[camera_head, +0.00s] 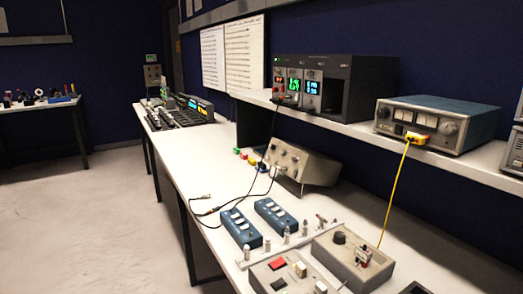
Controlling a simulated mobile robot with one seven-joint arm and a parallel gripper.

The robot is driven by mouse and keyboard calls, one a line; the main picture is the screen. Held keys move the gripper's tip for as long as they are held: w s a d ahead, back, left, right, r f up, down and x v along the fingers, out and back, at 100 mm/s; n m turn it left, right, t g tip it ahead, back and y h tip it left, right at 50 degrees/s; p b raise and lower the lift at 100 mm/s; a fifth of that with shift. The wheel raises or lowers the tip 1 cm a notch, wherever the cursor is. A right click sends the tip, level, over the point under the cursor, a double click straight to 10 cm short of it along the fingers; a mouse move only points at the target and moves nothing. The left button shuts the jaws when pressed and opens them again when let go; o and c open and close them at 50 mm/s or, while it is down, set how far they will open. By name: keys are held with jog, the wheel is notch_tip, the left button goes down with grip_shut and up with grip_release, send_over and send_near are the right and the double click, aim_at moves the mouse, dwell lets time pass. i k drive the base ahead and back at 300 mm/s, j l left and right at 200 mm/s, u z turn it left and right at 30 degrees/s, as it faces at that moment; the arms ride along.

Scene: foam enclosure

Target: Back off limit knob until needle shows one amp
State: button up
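A blue-topped instrument (435,122) with a pale front stands on the shelf at the right. Its front has small white meter windows (403,116) and a round grey knob (449,128) at the right end. The needle and scale are too small to read. A yellow plug (417,138) sits at its lower front edge, with a yellow cable (396,190) hanging down. A grey box (353,258) on the bench below carries a dark knob (340,237) and a small red-tipped part. I cannot tell which knob is the limit knob. My gripper is not in view.
A black rack (350,85) with green and blue displays stands on the shelf (470,165). On the bench are a tilted beige box (303,163) with black cables, two blue switch boxes (241,229) and a button panel (290,275). The floor (85,210) at left is clear.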

aim_at(449, 129)
jog(key=k+z, duration=0.6)
jog(key=z, duration=0.2)
